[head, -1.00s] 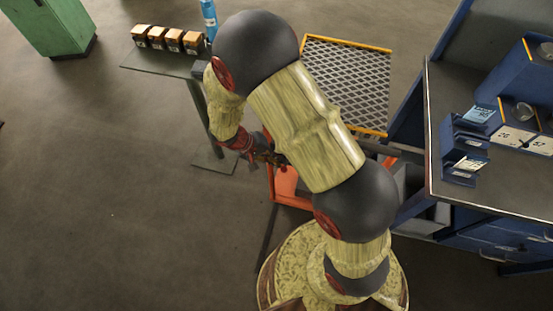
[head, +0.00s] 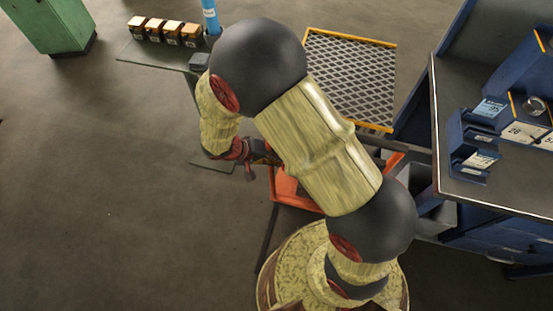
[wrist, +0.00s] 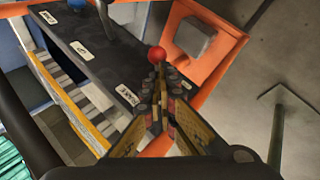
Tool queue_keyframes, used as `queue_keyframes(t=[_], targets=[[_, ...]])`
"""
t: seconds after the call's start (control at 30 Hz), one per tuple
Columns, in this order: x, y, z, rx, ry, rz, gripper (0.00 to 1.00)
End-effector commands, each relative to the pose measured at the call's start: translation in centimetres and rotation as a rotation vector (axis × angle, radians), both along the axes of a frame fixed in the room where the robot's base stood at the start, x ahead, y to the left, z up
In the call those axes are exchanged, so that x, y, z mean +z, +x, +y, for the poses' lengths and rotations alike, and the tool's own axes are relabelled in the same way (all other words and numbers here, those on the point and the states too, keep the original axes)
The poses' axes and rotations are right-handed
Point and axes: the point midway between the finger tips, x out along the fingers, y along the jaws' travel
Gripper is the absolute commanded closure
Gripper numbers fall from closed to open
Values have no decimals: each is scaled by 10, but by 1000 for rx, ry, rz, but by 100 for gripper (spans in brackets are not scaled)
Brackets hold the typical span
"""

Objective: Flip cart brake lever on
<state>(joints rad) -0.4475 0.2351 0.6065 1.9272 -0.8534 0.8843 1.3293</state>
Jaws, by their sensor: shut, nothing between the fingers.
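In the wrist view, a red ball knob (wrist: 157,54) stands just beyond my fingertips, close to or touching them. Its stem is hidden behind the fingers. A label that seems to read BRAKE (wrist: 125,95) sits on the dark panel (wrist: 88,50) to the left of the fingers. My gripper (wrist: 160,88) is shut and empty. In the head view, the orange cart (head: 288,190) is partly covered by my arm, and my gripper (head: 264,156) is at its left side. The brake lever cannot be made out there.
A grey lever (wrist: 104,18) and a blue knob (wrist: 77,4) are on the same panel. In the head view, a mesh platform (head: 350,80) lies behind the cart, a blue workbench (head: 470,180) at right, and a small table (head: 150,53) with boxes at back left. Floor at left is clear.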

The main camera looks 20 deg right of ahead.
Motion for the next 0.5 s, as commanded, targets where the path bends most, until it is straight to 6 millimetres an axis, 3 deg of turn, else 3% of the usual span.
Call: queue_keyframes(t=[0.5], targets=[[-26, -15, 9, -2, -28, -36, 100]])
